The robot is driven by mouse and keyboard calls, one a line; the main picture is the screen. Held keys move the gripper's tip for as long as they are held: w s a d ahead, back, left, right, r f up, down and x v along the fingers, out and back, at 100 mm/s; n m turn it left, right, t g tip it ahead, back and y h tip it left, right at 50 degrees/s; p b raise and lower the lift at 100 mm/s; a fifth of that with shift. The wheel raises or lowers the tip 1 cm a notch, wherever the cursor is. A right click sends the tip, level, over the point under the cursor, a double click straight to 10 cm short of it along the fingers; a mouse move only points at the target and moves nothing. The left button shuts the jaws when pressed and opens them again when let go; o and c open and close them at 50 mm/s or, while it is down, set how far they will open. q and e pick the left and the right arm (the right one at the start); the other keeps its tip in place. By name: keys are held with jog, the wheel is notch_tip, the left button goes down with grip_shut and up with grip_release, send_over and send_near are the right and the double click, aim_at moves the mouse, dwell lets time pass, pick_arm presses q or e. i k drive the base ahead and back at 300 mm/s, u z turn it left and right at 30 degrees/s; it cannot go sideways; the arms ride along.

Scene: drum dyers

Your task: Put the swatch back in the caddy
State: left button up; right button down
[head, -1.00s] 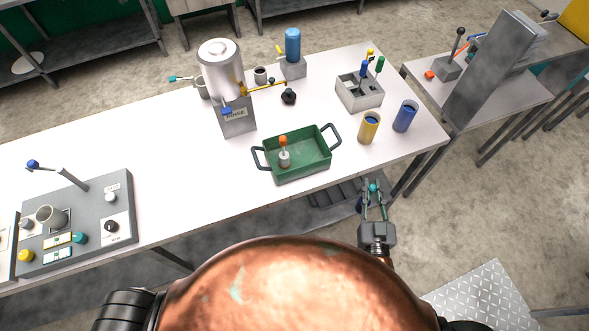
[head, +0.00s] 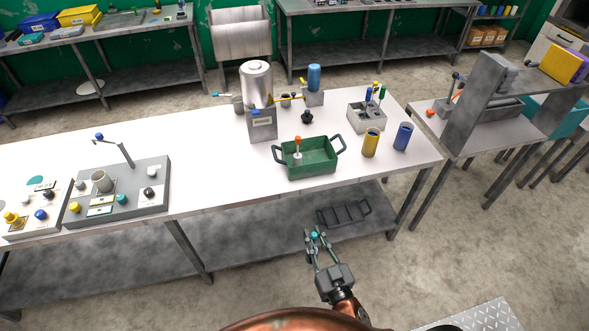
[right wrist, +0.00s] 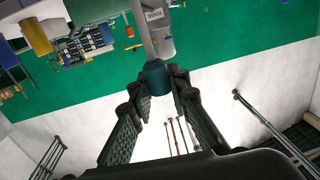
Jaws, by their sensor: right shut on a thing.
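My right gripper (head: 318,246) is shut on a small teal-ended piece (head: 314,235), which may be the swatch. It is held in front of the table, beyond its front edge. In the right wrist view the teal end (right wrist: 155,76) sits between the fingertips of the right gripper (right wrist: 158,90); I cannot tell the rest of its shape. A grey compartmented box (head: 367,118) with blue, yellow and green handles stands at the table's back right. A dark slotted rack (head: 343,213) lies on the lower shelf. I cannot tell which is the caddy. My left gripper is out of view.
A green tray (head: 318,172) with an orange-topped item stands near the table's front edge. Yellow (head: 371,142) and blue (head: 403,136) cups stand right of it. A metal urn (head: 257,84) is behind, a control panel (head: 118,205) at left.

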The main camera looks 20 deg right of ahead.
aim_at(318, 161)
jog(key=u, duration=0.35)
jog(key=i, duration=1.05)
jog(key=z, duration=0.7)
